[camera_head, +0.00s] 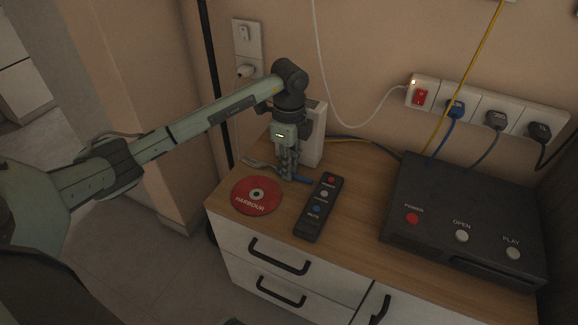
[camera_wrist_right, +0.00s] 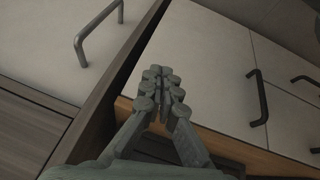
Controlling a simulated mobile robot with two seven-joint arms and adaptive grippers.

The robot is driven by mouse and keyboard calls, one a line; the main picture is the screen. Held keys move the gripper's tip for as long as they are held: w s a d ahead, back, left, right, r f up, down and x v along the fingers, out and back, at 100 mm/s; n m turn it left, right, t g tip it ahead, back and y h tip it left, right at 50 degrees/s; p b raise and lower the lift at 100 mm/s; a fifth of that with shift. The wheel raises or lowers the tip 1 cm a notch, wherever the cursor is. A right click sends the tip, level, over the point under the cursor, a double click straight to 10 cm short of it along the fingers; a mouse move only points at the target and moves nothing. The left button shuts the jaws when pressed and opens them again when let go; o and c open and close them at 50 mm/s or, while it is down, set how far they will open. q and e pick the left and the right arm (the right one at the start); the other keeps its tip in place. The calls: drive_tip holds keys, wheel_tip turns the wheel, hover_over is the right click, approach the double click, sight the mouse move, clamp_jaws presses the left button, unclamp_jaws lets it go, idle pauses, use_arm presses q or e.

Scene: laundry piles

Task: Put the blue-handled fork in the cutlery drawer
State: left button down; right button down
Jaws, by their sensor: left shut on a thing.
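The blue-handled fork (camera_head: 258,165) lies low over the wooden cabinet top, with its metal tines to the left and its blue handle to the right. My left gripper (camera_head: 289,177) points down and is shut on the fork near the handle; its fingers hide the fork's middle. I cannot tell whether the fork touches the top. My right gripper (camera_wrist_right: 160,88) shows only in the right wrist view, its fingers together with nothing visible between them, in front of cabinet fronts. Two closed drawers, an upper one (camera_head: 232,248) and a lower one (camera_head: 245,282), are below the top; neither is marked as for cutlery.
A red disc (camera_head: 244,204) and a black remote (camera_head: 309,222) lie in front of my left gripper. A white box (camera_head: 315,140) stands right behind it. A black player (camera_head: 470,195) fills the right side. A power strip (camera_head: 478,113) with cables is on the wall.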

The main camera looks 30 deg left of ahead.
use_arm(q)
drive_tip(key=shift+f, duration=0.1)
drive_tip(key=c, duration=1.6)
unclamp_jaws()
drive_tip(key=shift+o, duration=0.2)
